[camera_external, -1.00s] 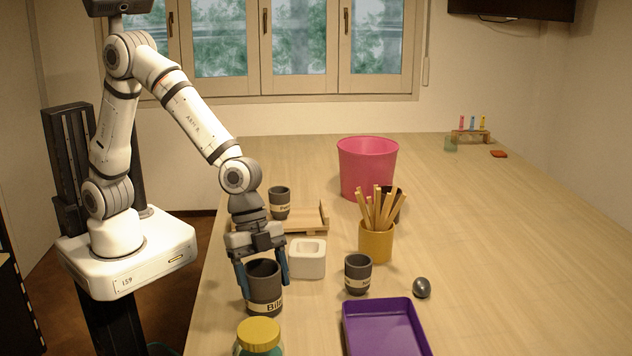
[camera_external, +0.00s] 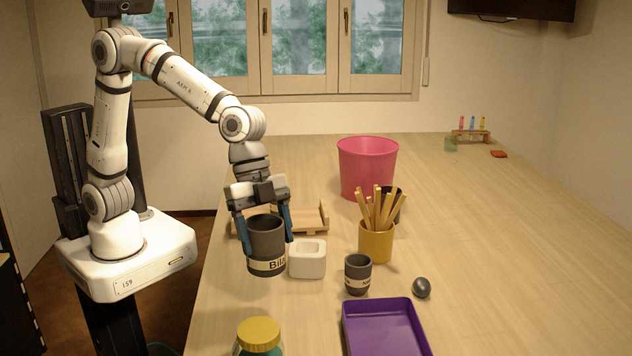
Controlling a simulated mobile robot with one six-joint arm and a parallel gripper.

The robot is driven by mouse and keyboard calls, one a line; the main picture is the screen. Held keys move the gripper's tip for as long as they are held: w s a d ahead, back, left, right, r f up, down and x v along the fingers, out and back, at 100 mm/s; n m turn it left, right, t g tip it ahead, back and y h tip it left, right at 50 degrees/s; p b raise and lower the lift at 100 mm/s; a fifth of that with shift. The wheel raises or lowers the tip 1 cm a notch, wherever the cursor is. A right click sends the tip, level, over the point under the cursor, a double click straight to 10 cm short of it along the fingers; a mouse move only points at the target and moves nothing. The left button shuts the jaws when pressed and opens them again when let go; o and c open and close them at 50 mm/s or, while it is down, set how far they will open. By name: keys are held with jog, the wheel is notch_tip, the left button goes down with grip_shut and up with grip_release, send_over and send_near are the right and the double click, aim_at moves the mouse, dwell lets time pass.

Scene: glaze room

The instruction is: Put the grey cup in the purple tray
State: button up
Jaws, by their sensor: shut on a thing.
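A large dark grey cup (camera_external: 266,243) with a pale lettered band is held upright in my gripper (camera_external: 268,240). The blue fingers are shut on its two sides, and the cup appears to be raised above the table. The purple tray (camera_external: 349,335) lies at the front of the table, right of and nearer the camera than the held cup, partly cut off by the frame's bottom edge. Its visible floor is empty. A smaller dark grey cup (camera_external: 358,273), also banded, stands just behind the tray's left corner.
A white square pot (camera_external: 307,262) stands close right of the held cup. A wooden tray (camera_external: 312,218) is behind. A yellow pot of sticks (camera_external: 375,245), a pink bucket (camera_external: 366,170), a grey egg-shaped thing (camera_external: 422,287) and a yellow-lidded jar (camera_external: 258,334) stand around.

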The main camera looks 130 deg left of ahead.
jog(key=w+a+r+p, duration=0.2)
jog(key=w+a, duration=0.2)
jog(key=w, duration=0.5)
jog(key=w+a+r+p, duration=0.2)
jog(key=w+a+p, duration=0.1)
jog(key=w, duration=0.6)
notch_tip(320, 180, down, 10)
jog(key=p, duration=0.2)
jog(key=shift+a+m, duration=0.2)
jog(key=shift+m, duration=0.2)
jog(key=shift+f+b, duration=0.25)
jog(key=shift+b, duration=0.15)
jog(key=o, duration=1.1)
